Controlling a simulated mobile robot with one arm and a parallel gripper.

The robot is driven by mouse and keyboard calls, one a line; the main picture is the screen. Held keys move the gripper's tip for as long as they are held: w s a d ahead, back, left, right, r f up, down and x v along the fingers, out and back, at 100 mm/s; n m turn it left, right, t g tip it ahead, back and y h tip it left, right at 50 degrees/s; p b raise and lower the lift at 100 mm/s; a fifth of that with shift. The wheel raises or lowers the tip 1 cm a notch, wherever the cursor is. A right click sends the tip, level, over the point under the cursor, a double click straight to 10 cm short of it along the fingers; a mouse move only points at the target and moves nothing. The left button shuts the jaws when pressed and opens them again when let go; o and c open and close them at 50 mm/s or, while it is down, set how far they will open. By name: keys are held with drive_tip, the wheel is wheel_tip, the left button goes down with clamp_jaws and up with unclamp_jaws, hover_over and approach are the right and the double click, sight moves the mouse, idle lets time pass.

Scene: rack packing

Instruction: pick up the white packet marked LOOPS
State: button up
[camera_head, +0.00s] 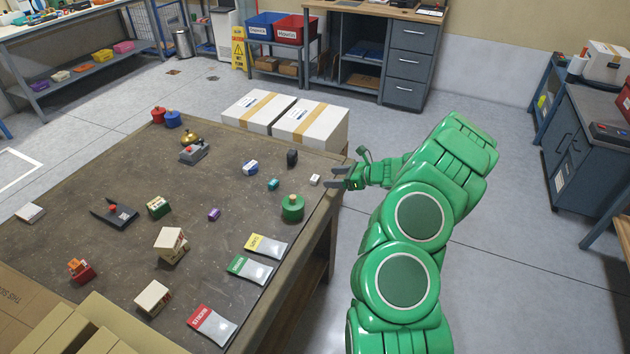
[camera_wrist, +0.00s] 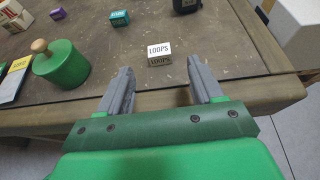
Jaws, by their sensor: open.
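The small white packet marked LOOPS (camera_wrist: 159,51) lies near the table's edge in the wrist view. Its label reads clearly on top and again on the side. In the head view it is the small white packet (camera_head: 315,180) near the table's right edge. My gripper (camera_wrist: 163,75) is open, with its two grey fingers pointing toward the packet, which sits just beyond and between the fingertips. In the head view my gripper (camera_head: 336,177) is at the table's right edge, just right of the packet. Nothing is between the fingers.
A green round container with a wooden knob (camera_head: 292,207) stands nearby, left of the fingers in the wrist view. A teal box (camera_head: 273,184) and a black object (camera_head: 292,158) lie beyond the packet. White cartons (camera_head: 311,124) stand behind the table. The table right around the packet is clear.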

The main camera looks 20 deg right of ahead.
sight(318, 178)
drive_tip(key=shift+x, duration=3.1)
drive_tip(key=shift+s, duration=0.1)
drive_tip(key=c, duration=1.1)
